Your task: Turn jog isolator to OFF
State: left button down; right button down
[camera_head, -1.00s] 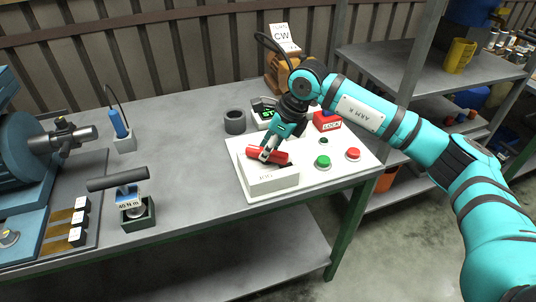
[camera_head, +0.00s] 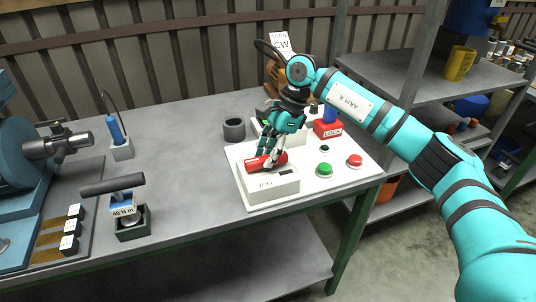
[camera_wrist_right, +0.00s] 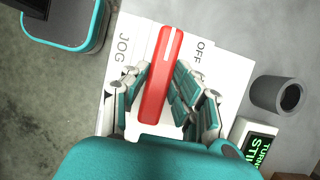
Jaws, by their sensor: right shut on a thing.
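The jog isolator is a white box (camera_head: 272,191) marked JOG, with a red bar handle (camera_head: 277,159) on top. My right gripper (camera_head: 266,159) reaches down from above, its fingers on both sides of the handle. In the right wrist view the gripper (camera_wrist_right: 160,88) is shut on the red handle (camera_wrist_right: 169,48), which has a white stripe at its far end. JOG is printed left of the handle and an OFF label (camera_wrist_right: 200,52) shows to its right. Fingers hide part of the box top. My left gripper is not in view.
The white panel also carries a green button (camera_head: 324,170), a red button (camera_head: 354,161) and a red LOCK block (camera_head: 327,129). A dark grey ring (camera_head: 234,130) stands behind left. A small display (camera_wrist_right: 258,146) reads partly "TURN".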

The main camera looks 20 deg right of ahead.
dwell(0.5)
jog(key=c, duration=1.1)
grip_release()
jog(key=v, duration=1.2)
jog(key=shift+d, duration=0.1)
